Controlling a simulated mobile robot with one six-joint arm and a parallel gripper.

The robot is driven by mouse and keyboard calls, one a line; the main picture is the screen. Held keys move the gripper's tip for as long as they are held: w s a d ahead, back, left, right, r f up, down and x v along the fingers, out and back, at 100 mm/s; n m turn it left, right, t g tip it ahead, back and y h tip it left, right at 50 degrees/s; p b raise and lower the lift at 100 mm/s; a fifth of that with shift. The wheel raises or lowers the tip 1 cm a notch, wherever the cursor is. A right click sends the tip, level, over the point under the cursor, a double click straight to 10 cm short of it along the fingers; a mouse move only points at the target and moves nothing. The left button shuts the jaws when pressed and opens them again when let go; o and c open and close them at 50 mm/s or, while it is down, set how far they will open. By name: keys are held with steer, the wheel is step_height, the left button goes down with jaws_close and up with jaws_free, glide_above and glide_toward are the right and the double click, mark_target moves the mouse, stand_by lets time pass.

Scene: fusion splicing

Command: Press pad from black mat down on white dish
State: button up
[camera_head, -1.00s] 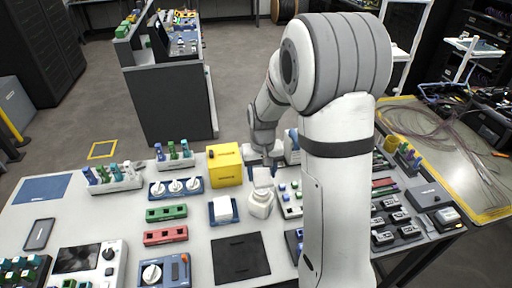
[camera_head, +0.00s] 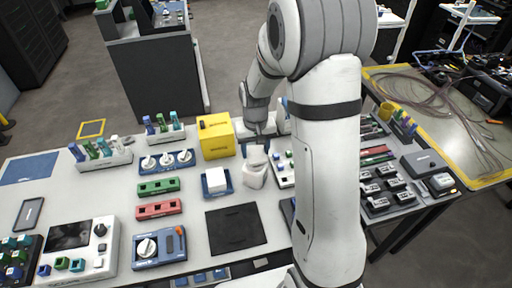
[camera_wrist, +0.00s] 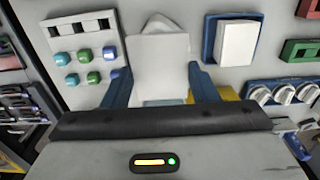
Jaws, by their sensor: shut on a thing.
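My gripper (camera_wrist: 161,88) is shut on a white square pad (camera_wrist: 158,62), with a blue finger on each side of it. In the head view my gripper (camera_head: 257,143) holds the pad (camera_head: 256,157) right over the white dish (camera_head: 254,178), a rounded white bottle-like body. The pad appears to touch or nearly touch its top; I cannot tell which. In the wrist view the pad hides most of the dish (camera_wrist: 166,20). The black mat (camera_head: 235,229) lies bare in front of the dish.
A white block (camera_head: 215,179) in a blue tray stands left of the dish. A yellow box (camera_head: 216,137) stands behind left. A button panel (camera_wrist: 84,48) is close beside the dish. Red (camera_head: 158,209) and green (camera_head: 159,187) holders lie further left.

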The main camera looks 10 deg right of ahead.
steer(key=shift+f, duration=0.1)
steer(key=shift+s+f+b, duration=0.1)
steer(key=shift+f+b, duration=0.35)
steer(key=shift+b, duration=0.05)
steer(key=shift+f+b, duration=0.55)
steer(key=shift+f, duration=0.1)
stand_by(1.1)
steer(key=shift+r, duration=0.1)
steer(key=shift+r+p, duration=2)
steer(key=shift+r, duration=1)
